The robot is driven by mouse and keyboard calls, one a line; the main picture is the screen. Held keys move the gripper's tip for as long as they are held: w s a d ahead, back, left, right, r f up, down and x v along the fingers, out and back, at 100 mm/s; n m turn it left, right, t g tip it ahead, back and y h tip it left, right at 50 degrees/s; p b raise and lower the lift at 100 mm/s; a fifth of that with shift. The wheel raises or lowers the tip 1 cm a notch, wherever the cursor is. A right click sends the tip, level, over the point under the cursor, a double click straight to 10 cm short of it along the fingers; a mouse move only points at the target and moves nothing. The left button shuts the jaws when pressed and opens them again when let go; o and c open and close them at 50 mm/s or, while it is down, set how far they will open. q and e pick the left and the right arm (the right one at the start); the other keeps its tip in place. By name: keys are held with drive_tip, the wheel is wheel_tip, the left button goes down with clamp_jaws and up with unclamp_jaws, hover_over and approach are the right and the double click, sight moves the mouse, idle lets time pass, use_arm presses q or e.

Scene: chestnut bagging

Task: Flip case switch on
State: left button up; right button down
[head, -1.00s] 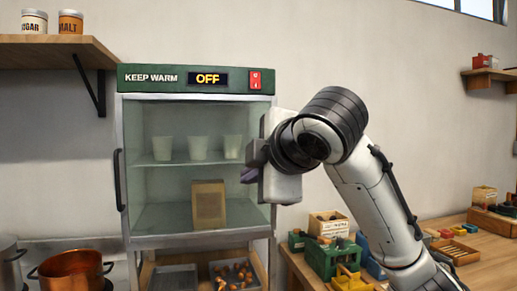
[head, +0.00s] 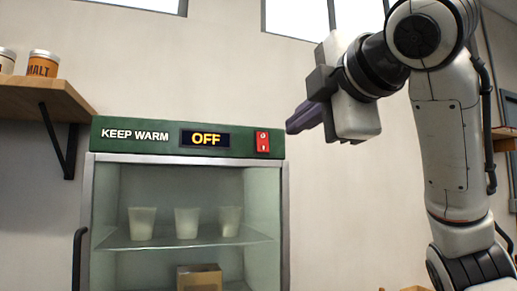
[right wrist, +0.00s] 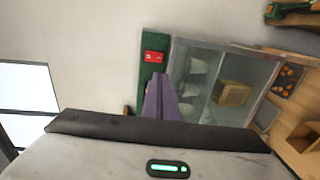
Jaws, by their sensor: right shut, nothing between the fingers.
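The warming case (head: 187,222) has a green top panel reading KEEP WARM, with a display (head: 205,139) showing OFF in yellow. A red rocker switch (head: 262,141) sits at the panel's right end. My right gripper (head: 304,118) is shut and empty, just right of the switch and slightly above it, apart from it in the head view. In the right wrist view the switch (right wrist: 154,56) shows beyond the purple fingers (right wrist: 163,100), on the green panel. My left gripper is in neither view.
White cups (head: 186,222) stand on the case's upper shelf, with a brown box (head: 199,277) below. A wooden wall shelf (head: 45,98) with tins is at the left. The wall above the case is clear.

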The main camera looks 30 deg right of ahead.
drive_tip(key=p, duration=0.3)
approach(263, 149)
drive_tip(key=p+x, duration=0.1)
drive_tip(key=x, duration=0.4)
drive_tip(key=shift+w+d+p, duration=0.1)
drive_tip(key=shift+p, duration=0.25)
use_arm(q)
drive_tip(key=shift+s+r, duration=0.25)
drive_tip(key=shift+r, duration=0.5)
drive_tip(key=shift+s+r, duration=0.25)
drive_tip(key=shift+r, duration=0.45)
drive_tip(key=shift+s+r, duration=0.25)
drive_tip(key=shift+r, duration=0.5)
use_arm(e)
drive_tip(key=shift+w+d+f, duration=0.1)
drive_tip(key=shift+w+d, duration=0.05)
drive_tip(key=shift+w, duration=0.45)
